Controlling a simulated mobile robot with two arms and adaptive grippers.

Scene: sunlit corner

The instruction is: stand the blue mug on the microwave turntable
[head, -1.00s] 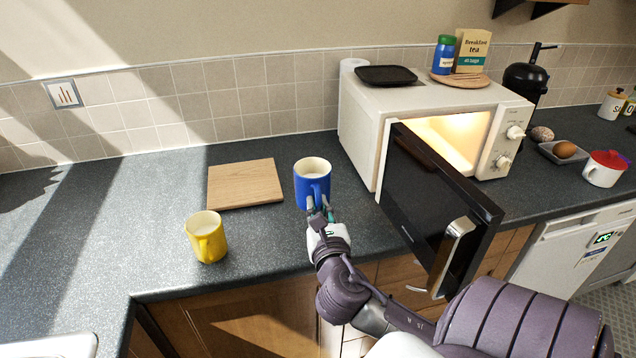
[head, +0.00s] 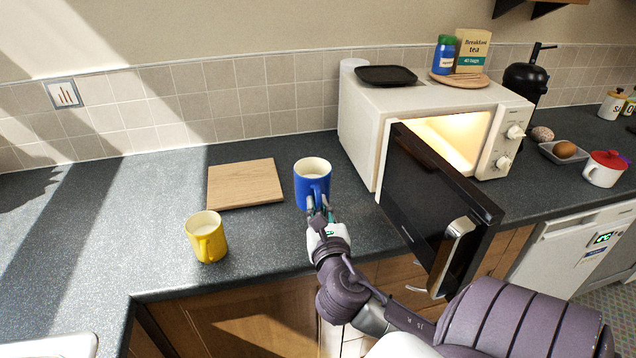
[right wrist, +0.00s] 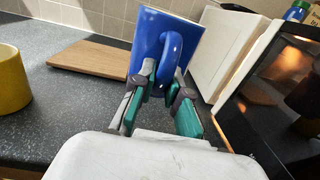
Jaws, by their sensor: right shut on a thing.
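The blue mug (head: 312,182) stands upright on the dark counter between the wooden board and the microwave, its handle toward me. My right gripper (head: 318,208) is shut on the mug's handle; the right wrist view shows the fingers (right wrist: 163,98) on either side of the handle of the blue mug (right wrist: 158,48). The microwave (head: 365,120) stands to the right with its lit cavity (head: 455,138) showing and its dark door (head: 437,205) swung open toward me. The turntable cannot be made out. My left gripper is not in view.
A yellow mug (head: 206,238) stands front left, and a wooden board (head: 245,184) lies behind it. The open door juts past the counter edge, right of my arm. A black tray (head: 386,76) and a tea box (head: 472,48) sit on top of the microwave.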

